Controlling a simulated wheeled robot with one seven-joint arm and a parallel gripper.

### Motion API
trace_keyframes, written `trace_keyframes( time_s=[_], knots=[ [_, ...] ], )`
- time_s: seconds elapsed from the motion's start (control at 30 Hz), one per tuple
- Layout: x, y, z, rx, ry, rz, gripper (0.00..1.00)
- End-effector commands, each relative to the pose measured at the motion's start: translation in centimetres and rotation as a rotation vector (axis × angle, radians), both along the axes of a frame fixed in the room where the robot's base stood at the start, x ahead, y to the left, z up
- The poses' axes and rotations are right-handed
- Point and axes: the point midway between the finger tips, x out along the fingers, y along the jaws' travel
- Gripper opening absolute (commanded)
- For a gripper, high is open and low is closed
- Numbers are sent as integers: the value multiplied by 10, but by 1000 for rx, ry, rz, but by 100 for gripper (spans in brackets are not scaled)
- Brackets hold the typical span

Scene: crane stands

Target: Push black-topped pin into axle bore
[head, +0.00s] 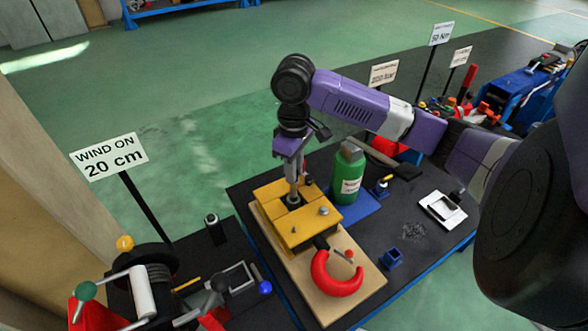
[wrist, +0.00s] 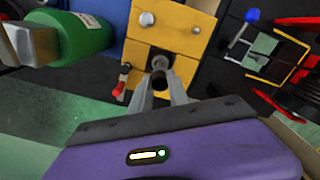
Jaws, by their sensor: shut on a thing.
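A yellow block (head: 272,190) sits on a wooden board, with a red hook (head: 335,282) at its front. My gripper (head: 293,192) points down over the middle of the block. In the wrist view its two fingers (wrist: 161,88) close around a narrow dark piece (wrist: 160,80), which I take as the black-topped pin; its top and colour are not clear. A grey round collar (wrist: 160,62) shows just beyond the fingertips at the block. The axle bore is hidden by the fingers and pin, so I cannot tell how deep the pin sits.
A green bottle (head: 348,178) stands close to the right of the block. A white tray (head: 442,208) and a blue piece (head: 392,258) lie farther right on the dark bench. A winch with a drum (head: 150,278) is at the lower left. The block carries bolt heads (head: 323,210).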

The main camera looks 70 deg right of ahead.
Motion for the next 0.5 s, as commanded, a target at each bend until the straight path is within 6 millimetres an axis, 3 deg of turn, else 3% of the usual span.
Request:
trace_keyframes(
  time_s=[0.5],
  knots=[
    [0, 0, -8, 0, 0, -1, 0]
  ],
)
